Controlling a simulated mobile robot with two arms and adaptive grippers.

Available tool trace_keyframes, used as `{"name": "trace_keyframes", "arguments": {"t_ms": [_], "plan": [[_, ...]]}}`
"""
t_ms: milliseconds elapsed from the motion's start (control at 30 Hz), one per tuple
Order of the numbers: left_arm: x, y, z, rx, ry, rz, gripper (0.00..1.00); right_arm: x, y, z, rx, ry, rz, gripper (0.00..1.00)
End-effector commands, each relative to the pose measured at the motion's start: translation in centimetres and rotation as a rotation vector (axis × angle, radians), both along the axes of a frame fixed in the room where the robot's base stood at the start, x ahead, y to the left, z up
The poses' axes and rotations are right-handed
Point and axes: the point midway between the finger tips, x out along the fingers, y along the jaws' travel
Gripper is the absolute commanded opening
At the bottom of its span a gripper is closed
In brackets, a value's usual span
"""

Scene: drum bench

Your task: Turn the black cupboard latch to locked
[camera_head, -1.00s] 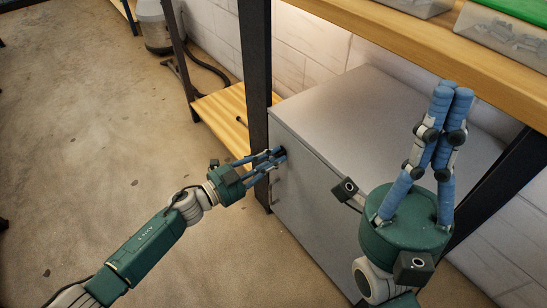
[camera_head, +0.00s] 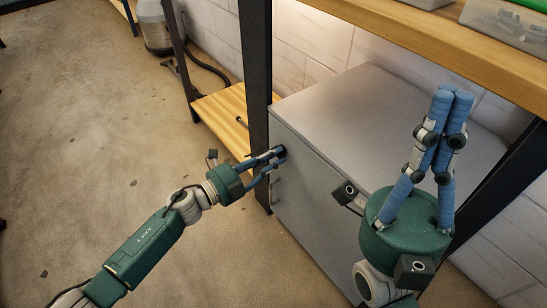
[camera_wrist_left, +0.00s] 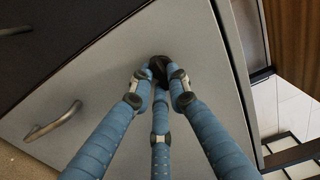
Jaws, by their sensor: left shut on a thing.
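The grey cupboard (camera_head: 370,110) stands under the workbench, its door facing the left arm. The black latch (camera_wrist_left: 159,66) sits near the door's top corner. My left gripper (camera_head: 280,155) is at the latch, with its blue fingers closed around it; the fingers (camera_wrist_left: 160,85) also show in the left wrist view. The fingers hide much of the latch, so its exact angle is hard to tell. My right gripper (camera_head: 452,95) is raised in front of the cupboard, its blue fingers together, with nothing between them.
A metal door handle (camera_wrist_left: 54,122) is beside the latch; it shows below the left gripper in the head view. A dark bench leg (camera_head: 256,75) stands close by the latch corner. A wooden shelf (camera_head: 222,118) is behind it. Open floor lies to the left.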

Motion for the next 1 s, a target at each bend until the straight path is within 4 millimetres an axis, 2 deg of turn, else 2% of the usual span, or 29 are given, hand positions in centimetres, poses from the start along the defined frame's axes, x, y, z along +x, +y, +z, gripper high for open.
{"name": "trace_keyframes", "arguments": {"t_ms": [400, 433, 500, 833, 1000], "plan": [[-0.1, 0.0, -0.1, 0.005, -0.003, -0.001, 0.0, 0.0, 0.0, 0.0, 0.0, 0.0, 0.0, 0.0], [-0.1, 0.0, -0.1, 0.005, -0.003, -0.001, 0.22, 0.0, 0.0, 0.0, 0.0, 0.0, 0.0, 0.0], [-0.1, 0.0, -0.1, 0.005, -0.003, -0.001, 0.35, 0.0, 0.0, 0.0, 0.0, 0.0, 0.0, 0.0], [-0.1, 0.2, -0.1, 0.004, -0.003, 0.0, 0.35, 0.0, -0.1, 0.0, 0.001, -0.002, -0.001, 0.0], [-1.3, 1.8, -0.2, 0.005, -0.002, 0.001, 0.35, 0.0, 0.0, 0.0, 0.001, -0.002, -0.001, 0.0]]}}
